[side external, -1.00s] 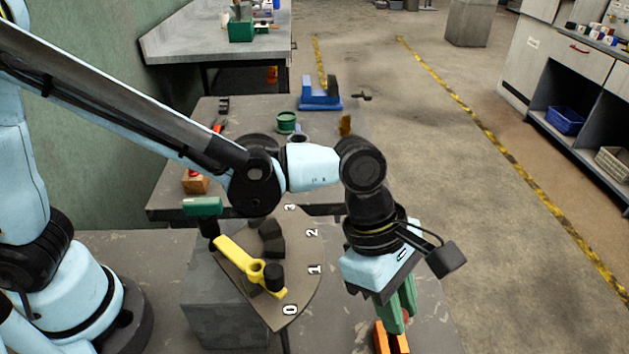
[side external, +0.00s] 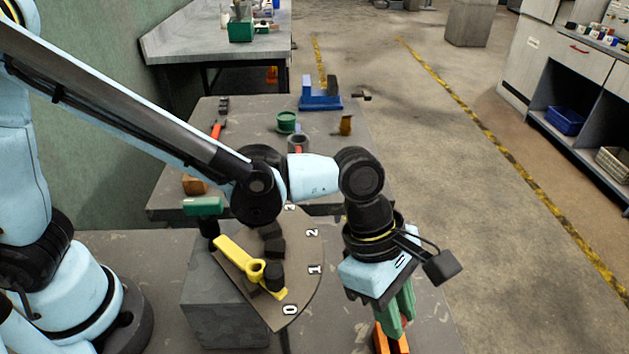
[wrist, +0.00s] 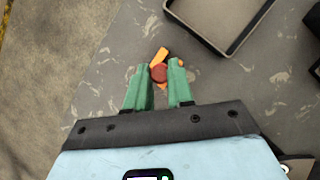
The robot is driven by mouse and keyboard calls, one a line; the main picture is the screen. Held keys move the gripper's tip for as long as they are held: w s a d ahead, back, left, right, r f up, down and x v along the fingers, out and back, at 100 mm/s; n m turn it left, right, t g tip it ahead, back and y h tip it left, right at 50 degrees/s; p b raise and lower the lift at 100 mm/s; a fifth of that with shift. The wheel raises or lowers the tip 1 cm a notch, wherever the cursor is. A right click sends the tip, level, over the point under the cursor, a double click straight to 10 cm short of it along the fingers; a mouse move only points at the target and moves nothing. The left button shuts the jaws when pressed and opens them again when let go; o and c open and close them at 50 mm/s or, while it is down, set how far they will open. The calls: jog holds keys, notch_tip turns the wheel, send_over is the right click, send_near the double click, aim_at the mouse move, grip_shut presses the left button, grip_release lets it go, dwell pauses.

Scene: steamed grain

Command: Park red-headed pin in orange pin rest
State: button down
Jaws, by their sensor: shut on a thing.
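My gripper (side external: 402,318) has green fingers and points down at the front right of the near table. It is shut on the red-headed pin (wrist: 158,73), whose round red head shows between the fingertips in the wrist view. A bit of red also shows between the fingers in the side view. The orange pin rest (side external: 392,342) stands directly below the fingertips at the bottom edge of the side view. In the wrist view the rest (wrist: 160,55) is partly hidden behind the pin head and fingers. The pin's shaft is hidden, so I cannot tell whether it sits in the rest.
A grey block with a numbered dial plate (side external: 300,270) and yellow lever (side external: 238,258) stands left of my gripper. A dark tray (wrist: 216,50) lies beyond the rest in the wrist view. The back table holds a blue holder (side external: 320,100) and small parts.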

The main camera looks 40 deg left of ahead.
jog(key=shift+f, duration=1)
dwell(0.6)
jog(key=c, duration=0.9)
grip_release()
jog(key=shift+r, duration=0.15)
jog(key=v, duration=1.2)
jog(key=shift+a, duration=0.1)
